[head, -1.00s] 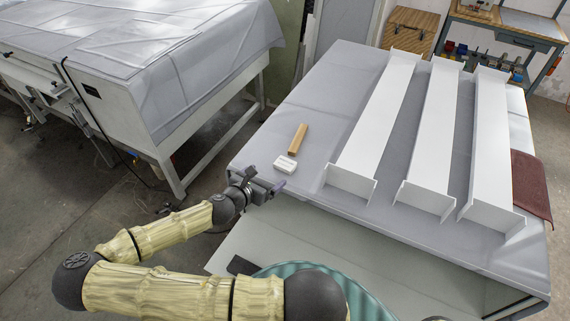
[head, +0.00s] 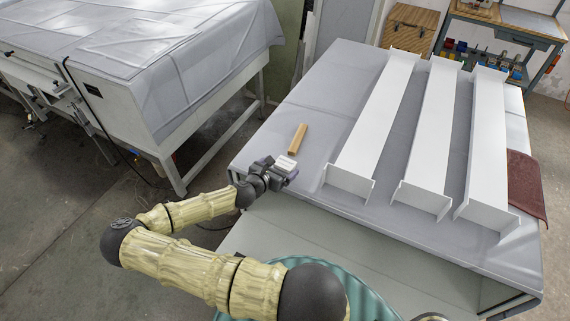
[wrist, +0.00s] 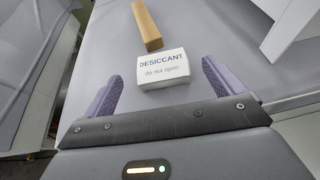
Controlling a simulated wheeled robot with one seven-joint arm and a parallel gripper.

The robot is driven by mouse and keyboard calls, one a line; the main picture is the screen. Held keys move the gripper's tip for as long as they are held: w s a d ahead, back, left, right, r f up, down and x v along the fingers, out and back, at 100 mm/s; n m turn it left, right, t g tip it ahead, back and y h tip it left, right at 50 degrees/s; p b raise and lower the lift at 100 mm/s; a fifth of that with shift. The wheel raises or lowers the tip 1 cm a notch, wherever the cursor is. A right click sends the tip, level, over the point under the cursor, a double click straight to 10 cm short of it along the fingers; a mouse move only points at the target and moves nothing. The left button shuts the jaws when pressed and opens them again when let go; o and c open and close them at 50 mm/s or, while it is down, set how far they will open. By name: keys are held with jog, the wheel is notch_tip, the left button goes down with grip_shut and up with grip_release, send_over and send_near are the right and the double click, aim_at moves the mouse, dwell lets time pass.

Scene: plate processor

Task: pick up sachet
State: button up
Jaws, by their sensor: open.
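The sachet (wrist: 164,67) is a small white packet printed "DESICCANT do not open". It lies flat on the grey-covered table. In the wrist view it is just ahead of my gripper (wrist: 158,82), roughly centred between the two purple fingers and slightly beyond their tips. My gripper is open and empty. In the head view my gripper (head: 279,166) is over the table's near left corner, and the sachet (head: 287,162) is mostly hidden behind it.
A wooden block (head: 298,138) lies just beyond the sachet, close to it. Three long white channels (head: 376,115) lie to the right on the table (head: 325,100). A dark red cloth (head: 525,183) hangs at the right edge. Left of the block the tabletop is clear.

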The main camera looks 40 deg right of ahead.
aim_at(285, 163)
jog(key=p+x, duration=0.1)
jog(key=x, duration=0.3)
jog(key=shift+s+r, duration=0.1)
jog(key=shift+c, duration=0.2)
jog(key=c, duration=1.1)
